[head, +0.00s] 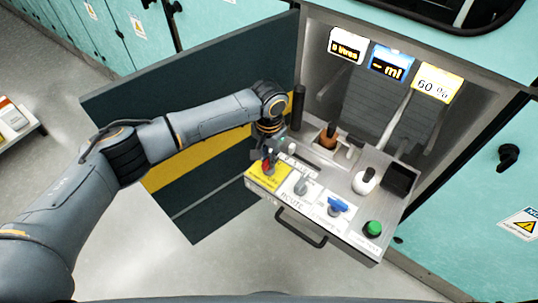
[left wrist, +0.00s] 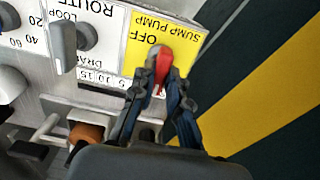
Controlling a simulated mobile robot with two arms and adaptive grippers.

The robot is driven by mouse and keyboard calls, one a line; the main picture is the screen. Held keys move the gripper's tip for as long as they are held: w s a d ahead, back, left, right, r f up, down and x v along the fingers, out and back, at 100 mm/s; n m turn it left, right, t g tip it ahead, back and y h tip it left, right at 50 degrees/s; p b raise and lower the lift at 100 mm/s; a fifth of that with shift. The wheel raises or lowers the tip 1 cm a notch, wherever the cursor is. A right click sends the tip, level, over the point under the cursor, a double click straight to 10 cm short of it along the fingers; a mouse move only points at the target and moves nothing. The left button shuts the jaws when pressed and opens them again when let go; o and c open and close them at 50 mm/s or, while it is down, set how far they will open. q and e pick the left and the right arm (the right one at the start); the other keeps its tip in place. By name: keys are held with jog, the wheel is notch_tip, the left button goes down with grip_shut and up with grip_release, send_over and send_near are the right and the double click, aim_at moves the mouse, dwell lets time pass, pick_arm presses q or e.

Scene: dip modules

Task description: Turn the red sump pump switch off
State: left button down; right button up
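The red sump pump switch (left wrist: 162,67) is a small red lever on a yellow label plate (left wrist: 190,40). In the left wrist view the plate reads SUMP PUMP and OFF, upside down. My left gripper (left wrist: 162,80) has its two fingertips close on both sides of the red lever and appears shut on it. In the head view my left gripper (head: 269,155) reaches down over the yellow plate (head: 268,178) at the left end of the pulled-out panel and partly hides the red switch. My right gripper is not in view.
Behind stand an orange-brown knob (head: 328,137) and a white knob (head: 365,180). The open dark door (head: 200,65) lies left, close to my arm.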

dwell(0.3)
pick_arm(q)
jog(key=m+p, duration=0.2)
jog(key=m, duration=0.1)
jog(key=shift+r, duration=0.15)
jog(key=m+p, duration=0.2)
jog(key=m, duration=0.2)
jog(key=shift+m, duration=0.3)
jog(key=m+p, duration=0.1)
jog(key=m, duration=0.3)
jog(key=shift+m, duration=0.3)
jog(key=m, duration=0.5)
jog(key=shift+m, duration=0.3)
jog(key=c, duration=1.3)
grip_release()
